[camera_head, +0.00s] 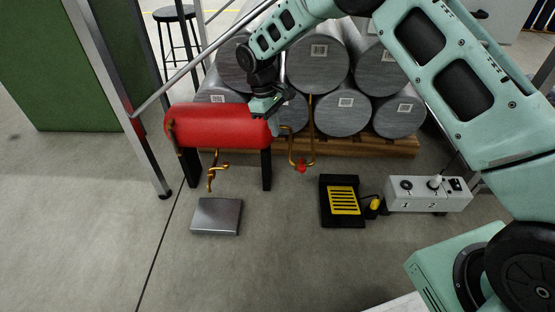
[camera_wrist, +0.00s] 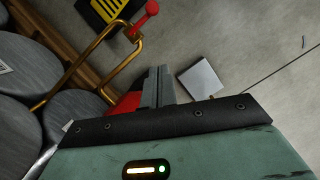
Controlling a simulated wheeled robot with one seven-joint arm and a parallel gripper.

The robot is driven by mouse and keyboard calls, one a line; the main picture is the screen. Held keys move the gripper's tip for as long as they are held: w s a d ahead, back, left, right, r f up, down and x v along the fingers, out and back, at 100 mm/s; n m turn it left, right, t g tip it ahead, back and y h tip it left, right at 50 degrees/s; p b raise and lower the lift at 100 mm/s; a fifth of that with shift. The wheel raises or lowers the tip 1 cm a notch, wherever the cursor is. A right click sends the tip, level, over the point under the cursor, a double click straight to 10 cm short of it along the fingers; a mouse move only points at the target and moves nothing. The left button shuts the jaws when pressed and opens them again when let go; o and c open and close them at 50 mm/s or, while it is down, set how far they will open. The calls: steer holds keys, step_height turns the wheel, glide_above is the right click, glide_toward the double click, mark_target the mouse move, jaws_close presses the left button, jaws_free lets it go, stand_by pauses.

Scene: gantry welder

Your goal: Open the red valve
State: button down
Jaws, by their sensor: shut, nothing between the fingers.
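The red valve (camera_head: 301,167) sits low on a brass pipe to the right of the red tank (camera_head: 215,126). In the wrist view, its red handle (camera_wrist: 147,14) shows at the top, on the bent brass pipe. My gripper (camera_head: 262,113) is at the right end of the tank, above and left of the valve and apart from it. Its fingers also show in the wrist view (camera_wrist: 158,86), shut and empty, with part of the red tank behind them. Whether they touch the tank, I cannot tell.
Several grey cylinders (camera_head: 317,68) are stacked on a wooden pallet (camera_head: 390,146) behind the valve. A black and yellow pedal (camera_head: 343,201) and a grey control box (camera_head: 428,194) stand to the right. A metal box (camera_head: 216,216) lies in front of the tank. Floor between box and pedal is clear.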

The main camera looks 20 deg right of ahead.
mark_target(302, 164)
steer(key=s+d+f+b, duration=0.4)
steer(key=f+b, duration=0.3)
steer(key=f, duration=0.2)
steer(key=shift+s+d+f, duration=0.2)
steer(key=shift+s+f, duration=0.1)
steer(key=shift+f, duration=0.1)
steer(key=shift+s+d+r+p, duration=0.1)
steer(key=shift+r+p, duration=0.05)
steer(key=shift+p, duration=0.25)
